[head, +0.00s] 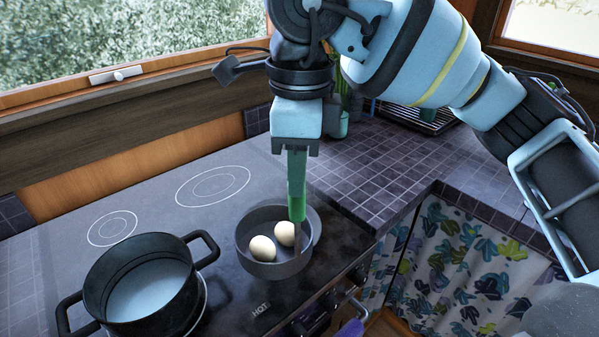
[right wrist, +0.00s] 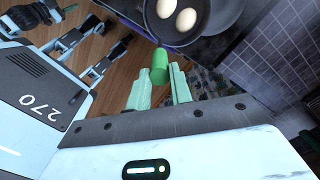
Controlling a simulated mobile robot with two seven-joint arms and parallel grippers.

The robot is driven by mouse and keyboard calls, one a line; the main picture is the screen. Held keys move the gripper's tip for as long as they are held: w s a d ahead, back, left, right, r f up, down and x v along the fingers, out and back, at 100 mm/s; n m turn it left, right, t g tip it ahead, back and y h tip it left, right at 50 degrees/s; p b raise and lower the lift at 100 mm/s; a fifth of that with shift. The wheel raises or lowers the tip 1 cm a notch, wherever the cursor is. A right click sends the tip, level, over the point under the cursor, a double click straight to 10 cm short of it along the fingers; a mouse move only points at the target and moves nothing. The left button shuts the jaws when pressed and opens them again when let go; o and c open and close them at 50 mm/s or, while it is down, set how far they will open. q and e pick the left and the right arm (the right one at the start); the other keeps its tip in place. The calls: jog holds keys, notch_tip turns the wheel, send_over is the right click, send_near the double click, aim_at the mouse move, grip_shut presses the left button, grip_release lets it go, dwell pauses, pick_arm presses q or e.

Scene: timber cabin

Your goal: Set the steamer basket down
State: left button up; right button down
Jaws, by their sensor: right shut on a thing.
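The steamer basket (head: 262,268) is a dark grey round vessel with two pale eggs in it, over the front right part of the stove. Its green handle (head: 297,207) stands up in the grip of my right gripper (head: 297,190), which reaches down from above. In the right wrist view the green handle (right wrist: 160,66) lies between the fingers, with the basket (right wrist: 172,38) beyond. A dark round surface shows partly behind the basket; I cannot tell whether the basket touches it. My left gripper does not show in the head view.
A black two-handled pot (head: 140,290) with pale contents stands on the stove (head: 150,190) left of the basket. Two ringed burners (head: 213,186) at the back are bare. A tiled counter (head: 375,165) lies to the right, with a dish rack (head: 440,122) at its back.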

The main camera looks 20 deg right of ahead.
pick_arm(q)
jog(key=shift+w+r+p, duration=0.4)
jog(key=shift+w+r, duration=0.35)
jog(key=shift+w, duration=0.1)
pick_arm(e)
jog(key=w+d+f, duration=0.4)
jog(key=w+d, duration=0.3)
jog(key=w, duration=0.4)
jog(key=shift+f, duration=0.45)
jog(key=c, duration=1.3)
grip_release()
jog(key=shift+o, duration=0.2)
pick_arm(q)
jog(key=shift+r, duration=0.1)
pick_arm(e)
notch_tip(320, 180, up, 12)
jog(key=shift+d, duration=0.1)
